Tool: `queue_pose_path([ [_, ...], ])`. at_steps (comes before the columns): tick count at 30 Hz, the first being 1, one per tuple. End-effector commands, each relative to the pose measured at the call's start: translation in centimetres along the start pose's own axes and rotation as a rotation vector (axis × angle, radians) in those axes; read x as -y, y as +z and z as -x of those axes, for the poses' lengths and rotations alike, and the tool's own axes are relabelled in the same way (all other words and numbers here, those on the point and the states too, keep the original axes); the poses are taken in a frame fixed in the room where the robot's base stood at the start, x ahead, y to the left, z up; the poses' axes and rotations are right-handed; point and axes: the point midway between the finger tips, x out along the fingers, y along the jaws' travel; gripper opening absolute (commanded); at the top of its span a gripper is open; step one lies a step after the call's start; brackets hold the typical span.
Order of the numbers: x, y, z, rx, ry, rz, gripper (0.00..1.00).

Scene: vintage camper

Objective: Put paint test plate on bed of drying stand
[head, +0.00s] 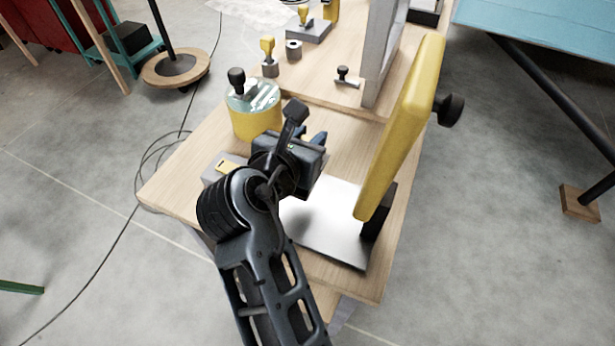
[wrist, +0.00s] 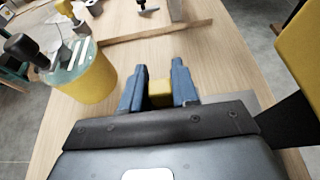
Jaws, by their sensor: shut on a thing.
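My gripper (wrist: 160,82) has its blue fingers shut on a small yellow piece (wrist: 160,94), seen between them in the wrist view. I cannot tell whether this is the paint test plate or its handle; any more of it is hidden. In the head view my gripper (head: 318,140) is over the wooden bench, and my wrist hides what it holds. What looks like the drying stand has a tilted yellow panel (head: 402,125) with a dark knob and a flat silver bed (head: 325,228). My gripper is beyond the bed's far edge. The bed shows bare where visible.
A yellow jar (head: 255,118) with a glassy top and black knob stands left of my gripper. A grey block (head: 213,160) with a yellow patch lies nearer. Behind are a raised wooden strip, a small black-handled stamp (head: 345,76) and a grey upright frame (head: 382,50).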

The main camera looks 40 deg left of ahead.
Motion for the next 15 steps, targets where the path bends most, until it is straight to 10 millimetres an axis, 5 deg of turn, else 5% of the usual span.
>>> queue_pose_path([
  [6,0.0,-3.8,-1.4,-0.003,0.0,0.005,0.0],
  [15,0.0,-6.0,-2.4,-0.001,0.001,0.003,0.0],
])
